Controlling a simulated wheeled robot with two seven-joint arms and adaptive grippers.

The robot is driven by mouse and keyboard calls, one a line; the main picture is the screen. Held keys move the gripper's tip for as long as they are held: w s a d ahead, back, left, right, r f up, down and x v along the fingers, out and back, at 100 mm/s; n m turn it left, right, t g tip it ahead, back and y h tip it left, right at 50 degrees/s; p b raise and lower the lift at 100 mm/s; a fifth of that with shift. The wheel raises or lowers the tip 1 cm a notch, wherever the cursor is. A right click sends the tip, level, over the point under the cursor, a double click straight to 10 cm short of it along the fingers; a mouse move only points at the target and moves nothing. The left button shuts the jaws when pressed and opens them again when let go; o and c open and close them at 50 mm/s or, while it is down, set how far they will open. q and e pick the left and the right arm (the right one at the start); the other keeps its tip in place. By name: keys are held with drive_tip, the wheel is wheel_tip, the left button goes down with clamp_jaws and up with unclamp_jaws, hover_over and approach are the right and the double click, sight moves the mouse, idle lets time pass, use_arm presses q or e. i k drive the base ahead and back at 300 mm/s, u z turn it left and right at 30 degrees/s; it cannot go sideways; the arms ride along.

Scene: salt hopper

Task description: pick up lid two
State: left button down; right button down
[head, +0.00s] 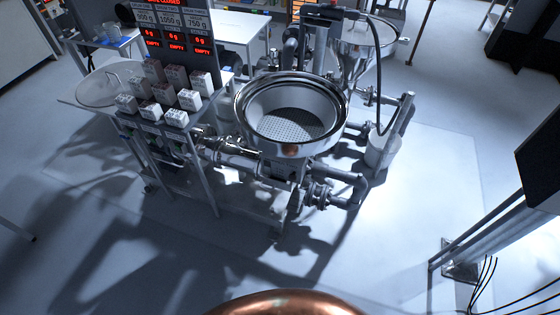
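A wide, pale, see-through round disc (92,93), which looks like a lid, lies flat on the shelf at the left, beside the white boxes. A smaller clear round piece (127,68) shows just behind it, partly hidden by the boxes. I cannot read any number on them, so I cannot tell which is lid two. The open steel hopper (250,118) with a perforated floor stands in the middle, with no lid on it. Neither of my grippers is in view.
Several small white boxes (190,100) stand in rows on the shelf under a display board (170,20) with red lettering. Pipes and valves (335,190) surround the hopper. A steel funnel (385,35) stands behind. The floor in front is clear.

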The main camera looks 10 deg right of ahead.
sight(100, 89)
drive_tip(key=k, duration=0.45)
drive_tip(key=u, duration=0.8)
drive_tip(key=i, duration=0.3)
drive_tip(key=u, duration=0.95)
drive_tip(key=i, duration=1.95)
drive_tip(key=z, duration=0.45)
